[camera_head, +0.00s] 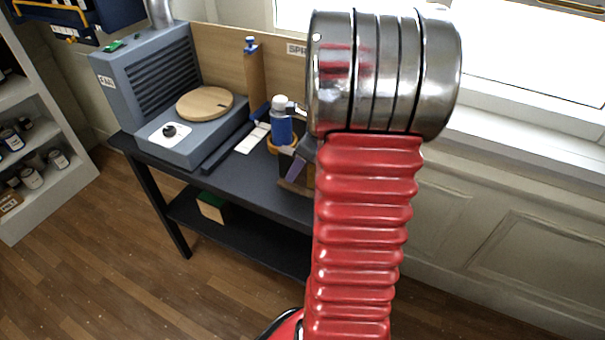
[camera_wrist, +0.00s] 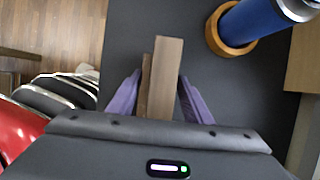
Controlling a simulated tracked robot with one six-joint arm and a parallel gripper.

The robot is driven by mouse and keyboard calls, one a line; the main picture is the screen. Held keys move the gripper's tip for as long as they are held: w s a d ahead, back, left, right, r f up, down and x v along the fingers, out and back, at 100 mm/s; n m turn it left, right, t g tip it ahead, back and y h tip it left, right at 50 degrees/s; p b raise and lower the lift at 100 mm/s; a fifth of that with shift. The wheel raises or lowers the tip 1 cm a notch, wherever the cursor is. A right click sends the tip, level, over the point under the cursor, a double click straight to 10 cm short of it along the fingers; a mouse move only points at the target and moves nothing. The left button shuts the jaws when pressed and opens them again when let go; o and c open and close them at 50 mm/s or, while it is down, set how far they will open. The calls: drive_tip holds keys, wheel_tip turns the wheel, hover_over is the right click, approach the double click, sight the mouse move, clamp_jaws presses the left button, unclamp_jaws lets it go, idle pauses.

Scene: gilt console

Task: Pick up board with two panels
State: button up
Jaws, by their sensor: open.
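The board with two panels (camera_wrist: 166,70) shows in the wrist view as two brown wooden pieces side by side, a wider one and a narrower, darker one at its left. It is over the dark tabletop (camera_wrist: 125,35). My gripper (camera_wrist: 159,76) is open, with one purple finger on each side of the board. A gap shows at the right finger; whether the left finger touches the board I cannot tell. In the head view my gripper (camera_head: 293,166) is low over the table, partly hidden by my red arm, and the board cannot be made out clearly.
A blue bottle (camera_head: 281,127) stands in a round wooden ring (camera_wrist: 213,35), just right of the board in the wrist view. A grey booth (camera_head: 150,85) with a round wooden turntable (camera_head: 205,103) occupies the table's left. A wooden back panel (camera_head: 222,50) runs behind.

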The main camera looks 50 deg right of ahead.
drive_tip(key=shift+c, duration=0.3)
clamp_jaws()
drive_tip(key=shift+r, duration=0.1)
idle(0.4)
wheel_tip(320, 180, up, 18)
drive_tip(key=shift+r, duration=0.2)
idle(0.3)
idle(0.5)
